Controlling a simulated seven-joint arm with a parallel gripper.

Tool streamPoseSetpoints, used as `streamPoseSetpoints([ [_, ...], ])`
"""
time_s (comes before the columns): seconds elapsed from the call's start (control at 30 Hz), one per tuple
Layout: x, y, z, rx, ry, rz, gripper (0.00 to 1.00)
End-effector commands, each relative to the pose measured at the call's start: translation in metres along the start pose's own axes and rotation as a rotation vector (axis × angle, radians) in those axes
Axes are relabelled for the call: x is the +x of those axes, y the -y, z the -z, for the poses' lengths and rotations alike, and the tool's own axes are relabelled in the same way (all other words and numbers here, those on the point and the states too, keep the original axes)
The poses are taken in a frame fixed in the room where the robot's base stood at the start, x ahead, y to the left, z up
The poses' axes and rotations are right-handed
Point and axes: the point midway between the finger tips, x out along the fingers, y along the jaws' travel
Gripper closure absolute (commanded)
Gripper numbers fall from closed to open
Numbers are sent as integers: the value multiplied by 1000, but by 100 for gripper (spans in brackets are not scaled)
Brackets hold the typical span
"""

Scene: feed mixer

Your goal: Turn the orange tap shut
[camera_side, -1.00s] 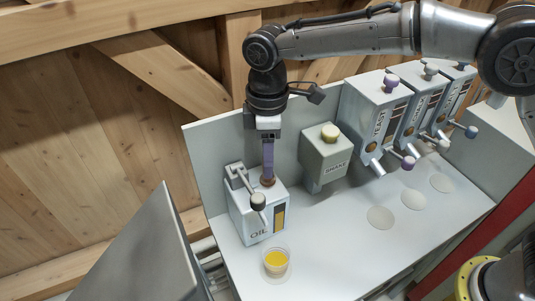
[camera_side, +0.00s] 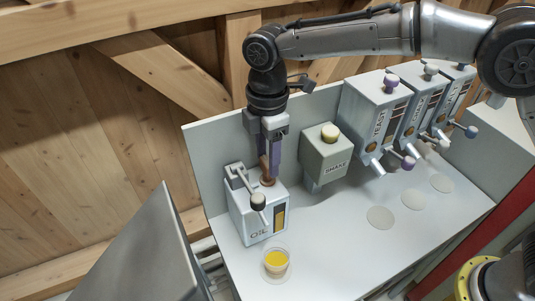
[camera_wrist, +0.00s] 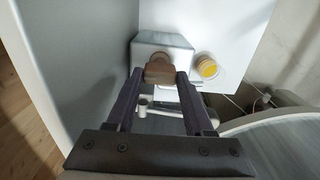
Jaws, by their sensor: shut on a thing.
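The orange tap (camera_side: 267,182), brownish orange in this light, stands on top of the white oil box (camera_side: 246,226) at the left end of the bench. My gripper (camera_side: 268,174) points down from above and is shut on the tap's handle. In the wrist view the tap (camera_wrist: 159,69) sits between the two purple fingertips of my gripper (camera_wrist: 162,76). The fingers partly hide the handle in the side view. A clear cup (camera_side: 276,270) with yellow liquid stands in front of the oil box.
A grey lever with a dark knob (camera_side: 258,201) sticks out at the oil box's front. The shake box (camera_side: 325,165) is on the back panel to the right. Several tall dispensers (camera_side: 376,115) stand further right. The bench (camera_side: 325,245) is clear at the middle front.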

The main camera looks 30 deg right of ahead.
Motion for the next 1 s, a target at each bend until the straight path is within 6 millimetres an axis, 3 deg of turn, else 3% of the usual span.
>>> streamPoseSetpoints([
  [0.2, -2, 0, 1, -4, -3, -4, 100],
  [0.23, -2, 0, 1, -4, -3, -4, 44],
  [0.4, -1, 0, 0, -3, -2, -3, 18],
  [0.77, -6, 0, 0, -1, -1, -3, 18],
  [1.0, -45, -1, 1, -1, -4, -7, 18],
])
